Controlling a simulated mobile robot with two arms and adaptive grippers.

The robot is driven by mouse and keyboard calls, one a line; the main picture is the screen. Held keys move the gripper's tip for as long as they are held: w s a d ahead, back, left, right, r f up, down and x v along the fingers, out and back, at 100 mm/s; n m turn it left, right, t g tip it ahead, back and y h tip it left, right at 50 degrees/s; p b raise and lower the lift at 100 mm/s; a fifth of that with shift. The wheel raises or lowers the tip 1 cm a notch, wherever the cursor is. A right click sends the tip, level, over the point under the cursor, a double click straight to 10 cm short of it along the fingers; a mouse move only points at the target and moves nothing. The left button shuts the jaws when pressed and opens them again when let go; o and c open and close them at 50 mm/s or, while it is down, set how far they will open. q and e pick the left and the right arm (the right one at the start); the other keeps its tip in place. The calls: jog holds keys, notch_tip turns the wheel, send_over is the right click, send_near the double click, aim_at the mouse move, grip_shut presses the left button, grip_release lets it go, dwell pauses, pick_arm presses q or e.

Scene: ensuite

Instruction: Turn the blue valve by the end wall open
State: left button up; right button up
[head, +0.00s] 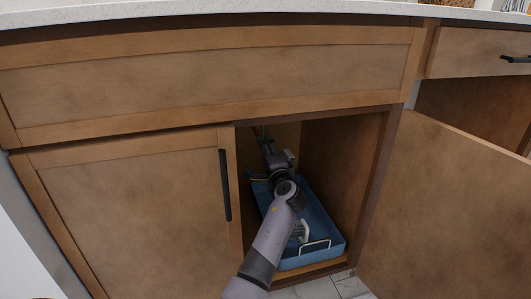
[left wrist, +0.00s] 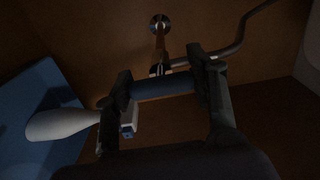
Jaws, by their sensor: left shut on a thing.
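The blue valve handle (left wrist: 163,87) sits on a pipe stub that comes out of a round wall flange (left wrist: 159,22) inside the cabinet. My left gripper (left wrist: 163,80) has one finger at each end of the blue handle and is shut on it. In the head view my left arm reaches through the open cabinet doorway, and the left gripper (head: 271,150) is deep inside near the back wall. The valve is hard to make out in the head view, being small and dark behind the gripper. My right gripper is not in view.
A blue tray (head: 327,222) with a white-handled item (head: 305,231) lies on the cabinet floor under my arm. A pale rounded object (left wrist: 62,125) is left of the gripper. A bent pipe (left wrist: 238,42) runs right. The left door (head: 130,210) is closed; the right door (head: 450,215) stands open.

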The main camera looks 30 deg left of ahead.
pick_arm(q)
jog(key=o, duration=0.9)
jog(key=shift+c, duration=0.2)
jog(key=o, duration=0.3)
jog(key=v, duration=1.2)
